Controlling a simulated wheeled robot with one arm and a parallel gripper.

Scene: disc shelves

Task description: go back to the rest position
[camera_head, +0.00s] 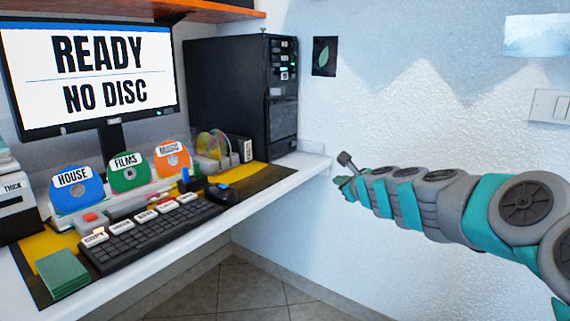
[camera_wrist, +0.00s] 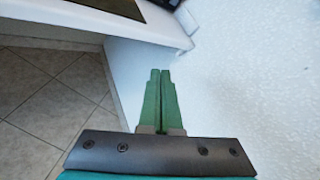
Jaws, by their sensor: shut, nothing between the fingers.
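My arm (camera_head: 430,195) reaches in from the right in the head view, in front of the white wall. My gripper (camera_head: 340,183) is at its left end, just off the right end of the white desk. In the wrist view my gripper (camera_wrist: 160,73) shows two green fingers pressed together, with nothing between them. Below and beyond the fingers are the desk's side, the wall and the tiled floor. The fingers appear apart from the desk.
The desk (camera_head: 308,163) holds a monitor (camera_head: 90,75) reading "READY NO DISC", a black computer tower (camera_head: 230,95), a keyboard (camera_head: 150,235), and blue, green and orange discs labelled HOUSE, FILMS (camera_head: 128,173) and MUSIC. The tiled floor (camera_head: 250,290) below is clear.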

